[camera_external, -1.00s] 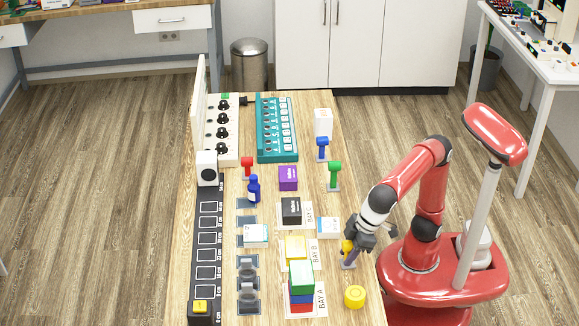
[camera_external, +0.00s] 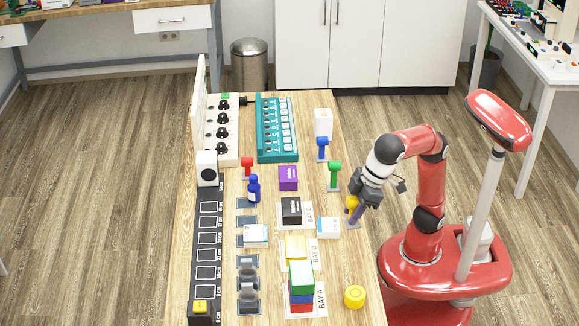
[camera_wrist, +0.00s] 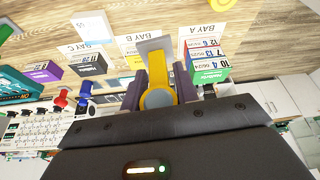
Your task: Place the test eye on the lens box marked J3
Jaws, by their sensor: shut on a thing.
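My gripper (camera_external: 359,203) is shut on a yellow test eye (camera_external: 352,202) with a flat grey base plate, over the right side of the bench. In the wrist view the yellow test eye (camera_wrist: 183,88) with its round grey face sits between my fingers (camera_wrist: 158,90). Candidate lens boxes are a purple box (camera_external: 288,178), a black box (camera_external: 291,211), a yellow box (camera_external: 295,247) and a stack topped by a green box (camera_external: 301,275). I cannot read a J3 mark on any of them.
A white box (camera_external: 328,228) stands just left of my gripper. Green (camera_external: 335,170), blue (camera_external: 322,146) and red (camera_external: 247,163) test eyes stand further back. A round yellow object (camera_external: 355,297) lies at the front right. A dark ruled track (camera_external: 208,260) runs along the left.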

